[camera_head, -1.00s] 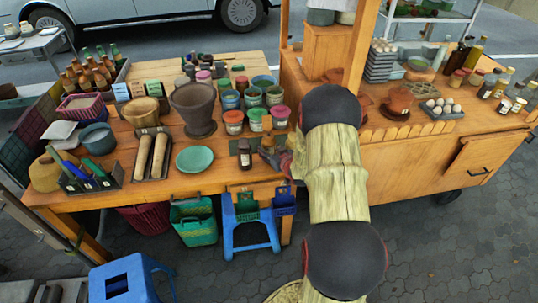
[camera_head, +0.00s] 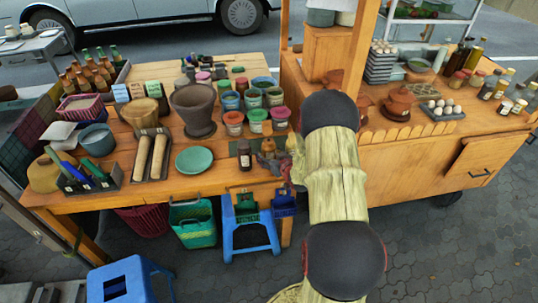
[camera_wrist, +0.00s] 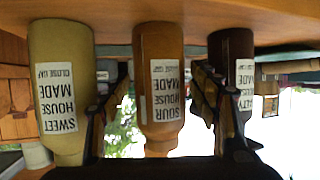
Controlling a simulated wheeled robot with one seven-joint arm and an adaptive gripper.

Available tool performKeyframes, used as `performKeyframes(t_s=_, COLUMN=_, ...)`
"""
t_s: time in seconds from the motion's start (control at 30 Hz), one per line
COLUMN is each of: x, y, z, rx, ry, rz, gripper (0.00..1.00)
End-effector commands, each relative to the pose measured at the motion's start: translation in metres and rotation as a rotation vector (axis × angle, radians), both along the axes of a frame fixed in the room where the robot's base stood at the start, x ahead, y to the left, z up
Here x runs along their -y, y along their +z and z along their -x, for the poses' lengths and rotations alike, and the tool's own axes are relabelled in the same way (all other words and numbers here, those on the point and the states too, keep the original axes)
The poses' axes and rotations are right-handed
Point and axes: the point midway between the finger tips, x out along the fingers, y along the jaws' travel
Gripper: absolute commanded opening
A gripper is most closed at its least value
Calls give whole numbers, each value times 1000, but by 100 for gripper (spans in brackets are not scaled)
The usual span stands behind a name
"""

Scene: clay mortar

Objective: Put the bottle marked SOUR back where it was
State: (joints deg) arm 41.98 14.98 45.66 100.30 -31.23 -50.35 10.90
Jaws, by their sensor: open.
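The SOUR bottle (camera_wrist: 159,110) is brown-orange and stands upright on the wooden surface; the wrist view shows it upside down. It also shows in the head view (camera_head: 268,146), partly hidden by my gripper. My gripper (camera_wrist: 161,78) is open, with one finger on each side of the SOUR bottle and visible gaps between. A yellowish SWEET bottle (camera_wrist: 62,100) stands on one side. A dark bottle (camera_wrist: 231,52), its label partly hidden by a finger, stands on the other side. In the head view, the dark bottle (camera_head: 244,154) is left of the SOUR bottle.
Lidded jars (camera_head: 257,120) stand behind the bottles. A green plate (camera_head: 194,159) and a stone mortar (camera_head: 195,108) are to the left. The wooden cart (camera_head: 440,160) is on the right. Blue stools (camera_head: 251,236) stand below the table edge.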

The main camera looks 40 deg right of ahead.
Motion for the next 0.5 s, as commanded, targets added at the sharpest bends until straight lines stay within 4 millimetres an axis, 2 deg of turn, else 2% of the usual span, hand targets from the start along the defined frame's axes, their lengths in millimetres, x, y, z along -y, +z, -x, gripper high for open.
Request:
performKeyframes(t_s=0.27, x=0, y=5, z=2, rx=0, ry=-1, rz=0, gripper=61)
performKeyframes(t_s=0.5, x=-10, y=23, z=39, rx=1, ry=-2, rz=1, gripper=61)
